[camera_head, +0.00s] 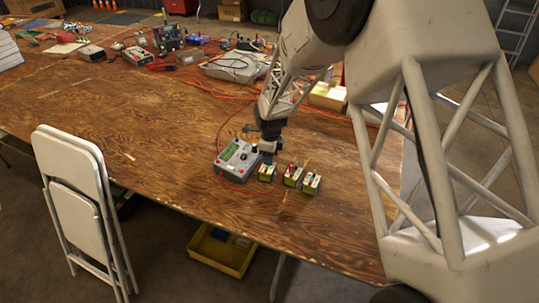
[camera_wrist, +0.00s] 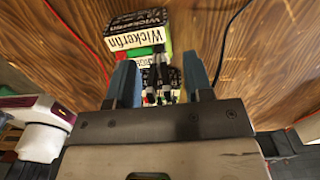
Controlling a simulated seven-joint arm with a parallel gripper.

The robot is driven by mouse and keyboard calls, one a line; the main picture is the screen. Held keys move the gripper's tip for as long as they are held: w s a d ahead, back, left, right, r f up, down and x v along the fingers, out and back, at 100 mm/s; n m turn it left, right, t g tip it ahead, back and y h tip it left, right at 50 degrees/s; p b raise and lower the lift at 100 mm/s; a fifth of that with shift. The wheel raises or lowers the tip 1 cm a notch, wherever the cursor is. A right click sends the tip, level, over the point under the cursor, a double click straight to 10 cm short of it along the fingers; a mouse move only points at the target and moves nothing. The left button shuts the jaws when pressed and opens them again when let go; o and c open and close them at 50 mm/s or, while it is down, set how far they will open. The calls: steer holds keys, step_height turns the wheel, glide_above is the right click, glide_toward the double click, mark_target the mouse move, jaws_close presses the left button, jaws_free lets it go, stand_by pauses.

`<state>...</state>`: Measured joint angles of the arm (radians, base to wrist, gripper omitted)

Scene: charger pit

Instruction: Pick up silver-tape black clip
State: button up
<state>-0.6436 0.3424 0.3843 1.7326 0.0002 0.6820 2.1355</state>
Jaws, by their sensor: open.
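My gripper (camera_head: 267,157) is low over the leftmost of three small green-and-white battery packs (camera_head: 267,174), beside a grey charger box (camera_head: 238,160). In the wrist view my gripper (camera_wrist: 158,64) is open, with one blue finger on each side of a cluster of small dark clips and leads (camera_wrist: 160,88). Pale, silvery bits show among them, but I cannot tell which clip has silver tape. A black-and-white pack marked Wickerfin (camera_wrist: 138,33) lies just beyond the fingertips, with another pack partly hidden behind the clips. I cannot tell whether the fingers touch anything.
Two more packs (camera_head: 293,175) (camera_head: 311,184) stand close on the right, the middle one with red on top. Red leads cross the wooden table (camera_head: 150,130). Boxes and devices crowd its far end. A folding chair (camera_head: 75,190) and yellow bin (camera_head: 222,252) are off the table.

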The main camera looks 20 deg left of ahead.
stand_by(0.3)
steer(key=c, duration=0.8)
steer(key=shift+r, duration=0.15)
steer(key=shift+r, duration=0.6)
steer(key=shift+s+d+r, duration=0.15)
steer(key=shift+s+r, duration=0.05)
steer(key=shift+r, duration=0.35)
steer(key=shift+s+d+r, duration=0.15)
steer(key=shift+s+r, duration=0.05)
steer(key=shift+r, duration=0.35)
steer(key=s+d, duration=0.3)
steer(key=s, duration=0.1)
steer(key=s+d+r, duration=0.1)
steer(key=s+d, duration=0.2)
steer(key=s, duration=0.1)
steer(key=s+d, duration=0.3)
steer(key=s, duration=0.1)
steer(key=shift+s+r, duration=0.1)
steer(key=shift+r, duration=0.05)
steer(key=shift+a, duration=0.1)
